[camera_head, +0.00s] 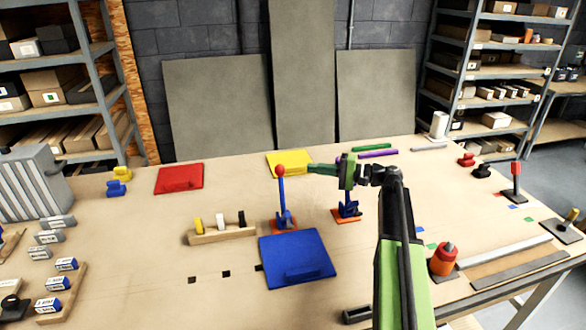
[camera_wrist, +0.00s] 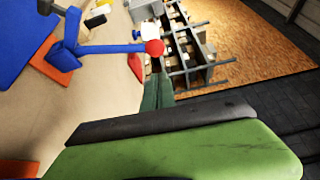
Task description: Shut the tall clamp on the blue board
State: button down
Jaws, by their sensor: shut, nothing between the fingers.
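The tall clamp (camera_head: 282,193) has a blue lever standing upright with a red knob on top. Its orange base plate sits at the back edge of the blue board (camera_head: 296,246). In the wrist view the lever (camera_wrist: 105,49) lies sideways across the picture, ending in the red knob (camera_wrist: 154,47). The blue board (camera_wrist: 22,35) shows at the upper left there. My gripper (camera_head: 311,168) is shut and empty, at about knob height just right of the knob, with a small gap visible. Its dark green fingers show in the wrist view (camera_wrist: 159,88), apart from the knob.
A shorter blue clamp (camera_head: 348,208) on an orange plate stands below my gripper. A wooden block with pegs (camera_head: 222,235) lies left of the tall clamp. Red (camera_head: 180,177) and yellow (camera_head: 290,160) boards lie behind.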

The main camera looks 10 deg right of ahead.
jog(key=x, duration=0.9)
jog(key=shift+a, duration=0.3)
jog(key=shift+w, duration=0.1)
